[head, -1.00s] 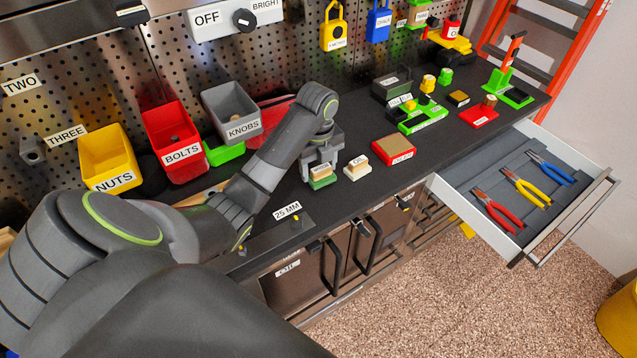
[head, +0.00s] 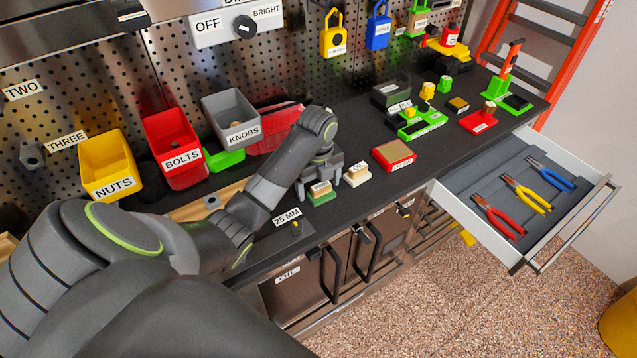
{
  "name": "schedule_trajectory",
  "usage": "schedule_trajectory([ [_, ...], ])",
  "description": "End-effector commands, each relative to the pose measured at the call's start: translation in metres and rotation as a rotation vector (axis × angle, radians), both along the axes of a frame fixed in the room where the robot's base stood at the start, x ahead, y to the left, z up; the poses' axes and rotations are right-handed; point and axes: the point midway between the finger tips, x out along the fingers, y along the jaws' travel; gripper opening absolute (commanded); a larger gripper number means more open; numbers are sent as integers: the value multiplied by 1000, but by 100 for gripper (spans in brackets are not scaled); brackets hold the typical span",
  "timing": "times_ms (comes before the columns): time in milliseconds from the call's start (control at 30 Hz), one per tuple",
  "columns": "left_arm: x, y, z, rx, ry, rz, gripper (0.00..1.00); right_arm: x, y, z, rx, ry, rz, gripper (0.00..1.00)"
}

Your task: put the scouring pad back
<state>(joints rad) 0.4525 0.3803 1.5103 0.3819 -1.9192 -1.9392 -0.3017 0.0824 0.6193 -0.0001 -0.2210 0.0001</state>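The scouring pad, seemingly the green pad with a tan labelled block on top (head: 321,196), sits on the dark worktop near its front edge. Its label is too small to read for sure. My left gripper (head: 320,186) is right at it, with its fingers spread wide, one at each side of the block. Whether a finger touches the block is hard to tell. A similar pale block on a white base (head: 357,174) stands close to its right. My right gripper is not in view.
A red-edged tan block (head: 393,155) lies further right. Nuts (head: 106,163), bolts (head: 173,147) and knobs (head: 232,118) bins stand along the pegboard. An open drawer (head: 461,214) with pliers juts out at the right. A plate labelled 25 MM (head: 292,236) lies at the front left.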

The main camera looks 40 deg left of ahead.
Motion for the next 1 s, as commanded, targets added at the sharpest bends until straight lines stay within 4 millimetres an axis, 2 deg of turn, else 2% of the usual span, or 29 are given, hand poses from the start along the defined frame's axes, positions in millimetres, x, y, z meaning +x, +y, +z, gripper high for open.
schedule_trajectory([
  [333, 0, 0, 6, 0, -2, 0, 81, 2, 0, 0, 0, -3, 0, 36],
  [467, 1, 0, 19, 0, -4, -1, 81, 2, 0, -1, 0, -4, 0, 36],
  [567, 0, 0, 37, 1, -6, -1, 81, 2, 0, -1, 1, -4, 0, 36],
  [600, -1, 0, 44, 0, -1, 0, 81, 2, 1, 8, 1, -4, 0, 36],
  [1000, -3, -1, 93, 0, 0, 0, 81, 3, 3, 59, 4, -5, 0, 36],
])
